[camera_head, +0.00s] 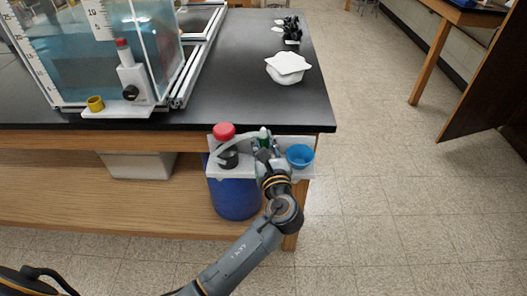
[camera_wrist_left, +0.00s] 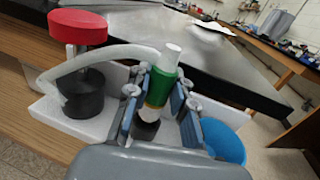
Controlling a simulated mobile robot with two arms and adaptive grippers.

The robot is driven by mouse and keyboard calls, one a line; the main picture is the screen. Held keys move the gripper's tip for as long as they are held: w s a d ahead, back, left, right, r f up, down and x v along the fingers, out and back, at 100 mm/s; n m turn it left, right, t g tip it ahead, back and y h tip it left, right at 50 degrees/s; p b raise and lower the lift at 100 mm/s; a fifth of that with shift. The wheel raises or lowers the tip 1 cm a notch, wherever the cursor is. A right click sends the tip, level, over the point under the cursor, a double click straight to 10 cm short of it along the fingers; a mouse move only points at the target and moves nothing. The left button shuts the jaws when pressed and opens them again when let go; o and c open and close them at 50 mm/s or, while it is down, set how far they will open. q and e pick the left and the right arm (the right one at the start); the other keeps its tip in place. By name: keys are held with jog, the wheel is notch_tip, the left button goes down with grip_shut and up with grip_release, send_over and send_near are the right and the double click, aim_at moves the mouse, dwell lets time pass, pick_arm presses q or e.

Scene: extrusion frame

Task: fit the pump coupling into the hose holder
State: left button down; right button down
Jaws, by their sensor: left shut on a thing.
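The pump coupling (camera_head: 263,135) appears to be the green piece with a white top and a brass-coloured lower ring. It stands nearly upright in the left wrist view (camera_wrist_left: 162,78). My left gripper (camera_head: 265,150) is shut on it, one finger on each side. A pale hose (camera_wrist_left: 108,57) curves from the red-topped black part to behind the coupling. Below the coupling is a dark round part (camera_wrist_left: 145,130); I cannot tell whether they touch. Which part is the hose holder is unclear; a yellow ring (camera_head: 95,103) sits on a white plate by the tank. My right gripper is out of view.
A white shelf (camera_head: 216,172) at the table's front edge carries the red-topped black part (camera_head: 224,131) and a blue cup (camera_head: 300,156). A blue barrel (camera_head: 235,198) stands below. The water tank (camera_head: 85,65) is at left. Black tabletop (camera_head: 225,95) between is clear.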

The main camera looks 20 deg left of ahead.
pick_arm(q)
jog(key=shift+w+f, duration=0.15)
jog(key=shift+f, duration=0.75)
jog(key=shift+w+f, duration=0.1)
jog(key=shift+f, duration=0.8)
jog(key=shift+f+b, duration=0.15)
jog(key=shift+b, duration=0.15)
jog(key=c, duration=1.1)
grip_release()
jog(key=shift+c, duration=0.2)
